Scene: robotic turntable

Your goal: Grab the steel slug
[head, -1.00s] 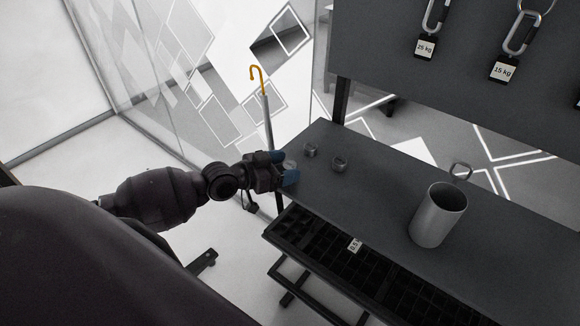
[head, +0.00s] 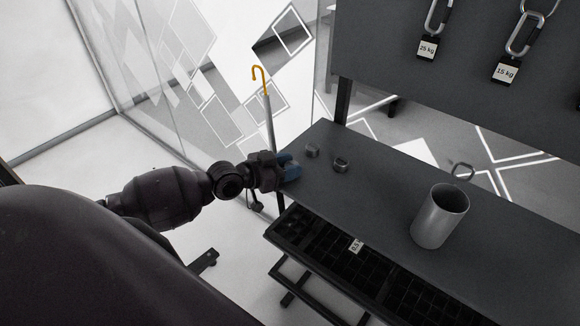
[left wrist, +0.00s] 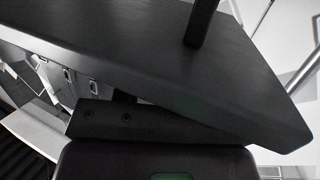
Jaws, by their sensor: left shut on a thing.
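My left gripper (head: 289,167) with blue fingertips is at the near left corner of the dark workbench (head: 385,200). It is shut on a small grey piece, seen between the fingers a second ago and now mostly hidden by them; it looks like the steel slug. Two similar small grey metal pieces stand on the bench just right of the gripper, one nearer (head: 312,151) and one further right (head: 340,165). The fingertips do not show clearly in the left wrist view. My right gripper is not in view.
A black compartment tray (head: 300,238) lies below the bench edge. A dark panel (head: 400,75) with tagged carabiners rises behind.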

